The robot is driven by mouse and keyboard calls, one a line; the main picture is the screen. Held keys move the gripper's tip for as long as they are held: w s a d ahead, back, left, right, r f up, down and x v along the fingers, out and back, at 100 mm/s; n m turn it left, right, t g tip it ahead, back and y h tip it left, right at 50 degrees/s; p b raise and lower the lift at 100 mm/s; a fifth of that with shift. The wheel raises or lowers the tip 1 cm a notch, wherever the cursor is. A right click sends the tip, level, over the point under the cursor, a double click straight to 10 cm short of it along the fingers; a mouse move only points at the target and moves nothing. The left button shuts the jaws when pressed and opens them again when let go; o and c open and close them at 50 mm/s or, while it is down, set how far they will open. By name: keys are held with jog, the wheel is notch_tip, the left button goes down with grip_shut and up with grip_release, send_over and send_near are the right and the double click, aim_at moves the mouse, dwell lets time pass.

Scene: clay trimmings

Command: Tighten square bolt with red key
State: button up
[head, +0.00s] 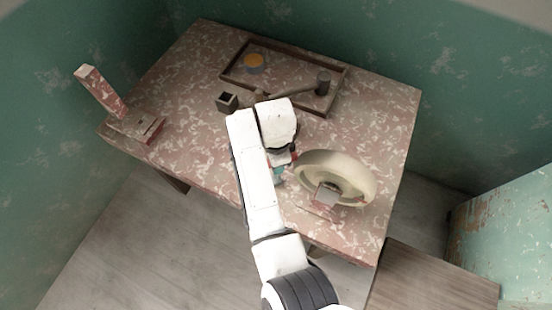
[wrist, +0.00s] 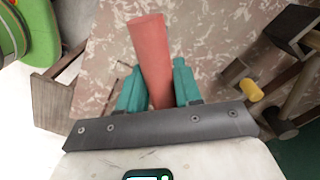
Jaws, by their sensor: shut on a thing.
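My gripper (wrist: 158,88) is shut on a red, rod-like piece, apparently the red key (wrist: 150,45). Its teal fingers stand on either side of the red piece, whose wide end points up in the wrist view. In the head view my gripper (head: 278,172) is mostly hidden by my white arm, and only a little red shows beside it. It is left of a pale wheel (head: 345,168) on a stand. A grey square block (head: 328,193) is at the wheel's front; I cannot tell whether it is the square bolt.
A framed tray (head: 339,90) at the back of the mottled table (head: 190,75) holds an orange disc (head: 254,60) and a mallet-like tool (head: 323,83). A dark square cup (head: 227,102) is beside it. A post (head: 103,93) stands at the left edge. The table's left-middle is clear.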

jog(key=m, duration=0.3)
jog(key=shift+m+p, duration=0.3)
dwell(0.3)
jog(key=shift+m, duration=0.9)
jog(key=shift+f+m, duration=0.1)
jog(key=shift+m, duration=0.8)
jog(key=m, duration=0.3)
jog(key=shift+d+m, duration=0.15)
jog(key=shift+m, duration=0.15)
jog(key=shift+p, duration=0.35)
